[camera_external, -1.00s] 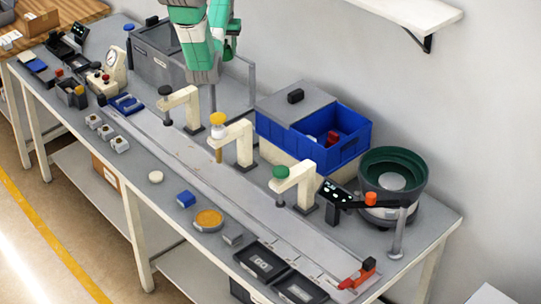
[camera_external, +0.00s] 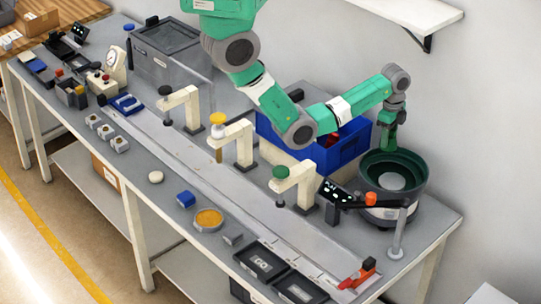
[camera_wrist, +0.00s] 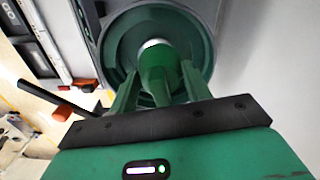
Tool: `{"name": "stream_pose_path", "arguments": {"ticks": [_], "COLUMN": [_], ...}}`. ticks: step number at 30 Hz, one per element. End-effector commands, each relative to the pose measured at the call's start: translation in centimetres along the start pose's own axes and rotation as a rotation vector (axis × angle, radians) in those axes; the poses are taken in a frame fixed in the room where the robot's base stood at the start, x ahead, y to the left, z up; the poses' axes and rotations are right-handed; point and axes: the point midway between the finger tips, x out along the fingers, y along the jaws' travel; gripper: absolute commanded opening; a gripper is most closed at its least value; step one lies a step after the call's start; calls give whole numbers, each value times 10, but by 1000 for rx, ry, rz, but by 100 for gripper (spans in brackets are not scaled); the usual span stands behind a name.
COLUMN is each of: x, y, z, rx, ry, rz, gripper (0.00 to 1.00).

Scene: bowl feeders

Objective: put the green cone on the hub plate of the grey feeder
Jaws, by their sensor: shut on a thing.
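The feeder (camera_external: 385,216) stands at the right end of the bench, with a grey body and a dark green bowl. Its pale round hub plate (camera_external: 392,181) lies in the middle of the bowl. My gripper (camera_external: 388,148) is above the back left of the bowl, pointing down. In the wrist view my gripper (camera_wrist: 160,88) is shut on the green cone (camera_wrist: 157,58). The cone covers most of the hub plate (camera_wrist: 151,43) there, leaving a pale sliver at its far edge. The external view does not show the cone clearly, and I cannot tell its height above the plate.
A dark arm with an orange end (camera_external: 371,198) reaches along the front of the bowl, near a grey post (camera_external: 397,235). A blue bin (camera_external: 345,150) is left of the feeder. A cream press stand with a green knob (camera_external: 280,172) is further left. A wall shelf (camera_external: 410,12) hangs above.

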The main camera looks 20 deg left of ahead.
Motion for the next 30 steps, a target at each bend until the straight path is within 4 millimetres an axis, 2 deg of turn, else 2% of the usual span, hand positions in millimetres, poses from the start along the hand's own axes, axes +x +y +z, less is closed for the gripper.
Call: {"name": "stream_pose_path", "arguments": {"ticks": [1, 3, 6, 11, 18, 24, 30], "x": [8, 10, 11, 17, 66, 77, 108], "y": [6, 12, 16, 17, 17, 16, 17], "z": [-16, -30, -39, -41, -40, -40, -40], "rx": [70, 147, 200, 211, 208, 207, 206], "ry": [0, -1, -2, -2, -3, -2, -3], "rz": [-1, -1, -1, 0, 1, -1, 0], "gripper": [25, 25, 25, 25, 25, 25, 25]}}
